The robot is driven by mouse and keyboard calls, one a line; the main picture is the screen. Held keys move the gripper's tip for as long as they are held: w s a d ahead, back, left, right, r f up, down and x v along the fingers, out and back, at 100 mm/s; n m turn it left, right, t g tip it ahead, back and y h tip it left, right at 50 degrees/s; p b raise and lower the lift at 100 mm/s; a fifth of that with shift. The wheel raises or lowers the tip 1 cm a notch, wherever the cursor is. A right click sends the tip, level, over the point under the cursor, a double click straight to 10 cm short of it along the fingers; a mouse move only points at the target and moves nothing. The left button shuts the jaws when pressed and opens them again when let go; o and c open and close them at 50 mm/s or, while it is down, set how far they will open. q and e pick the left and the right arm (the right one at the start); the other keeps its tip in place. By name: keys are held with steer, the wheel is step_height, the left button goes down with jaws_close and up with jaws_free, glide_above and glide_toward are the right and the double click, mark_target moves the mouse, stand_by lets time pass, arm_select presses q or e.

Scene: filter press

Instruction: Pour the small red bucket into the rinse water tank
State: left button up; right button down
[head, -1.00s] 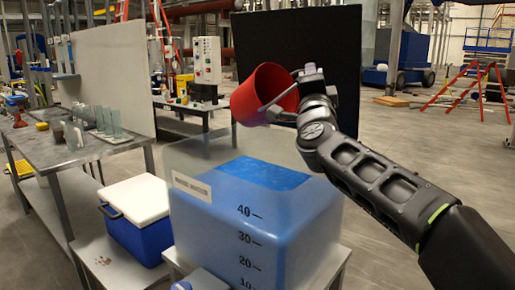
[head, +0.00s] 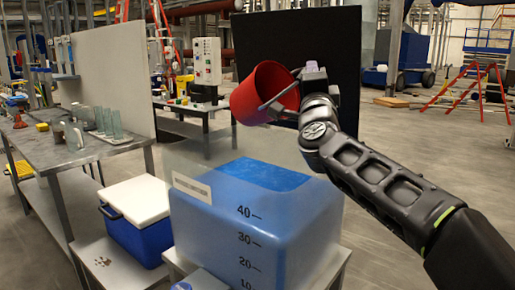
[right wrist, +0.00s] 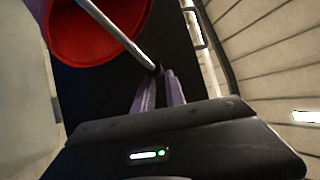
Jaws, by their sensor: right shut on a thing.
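The small red bucket (head: 257,91) is held tilted above the rinse water tank (head: 262,235) in the head view. Its mouth faces to the right and toward me. My right gripper (head: 293,88) is shut on the bucket's metal handle, which also shows between the fingers (right wrist: 158,88) in the right wrist view. The red bucket (right wrist: 95,25) hangs at the upper left there. The tank is translucent with blue liquid and level marks. No stream of liquid shows, and the bucket's contents are hidden. My left gripper is not in view.
A blue cooler with a white lid (head: 138,210) stands left of the tank. A black panel (head: 340,50) stands behind the bucket. Open floor lies to the right.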

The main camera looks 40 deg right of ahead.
steer(key=shift+r+p, duration=0.35)
steer(key=shift+r, duration=0.5)
stand_by(0.6)
steer(key=w+n+p, duration=0.1)
steer(key=n+p, duration=0.1)
steer(key=a+n+y+p, duration=0.1)
steer(key=n+p, duration=0.1)
steer(key=w+n+p, duration=0.1)
steer(key=n+p, duration=0.1)
steer(key=p, duration=0.1)
steer(key=shift+w+a+r+y, duration=0.2)
steer(key=shift+w+y, duration=0.1)
steer(key=shift+w+a+f+n, duration=0.15)
steer(key=shift+w+f+n, duration=0.15)
steer(key=shift+f+n, duration=0.2)
steer(key=shift+w+a+f+n, duration=0.15)
steer(key=shift+w+f+n, duration=0.1)
steer(key=shift+f+n, duration=0.25)
steer(key=shift+w, duration=0.1)
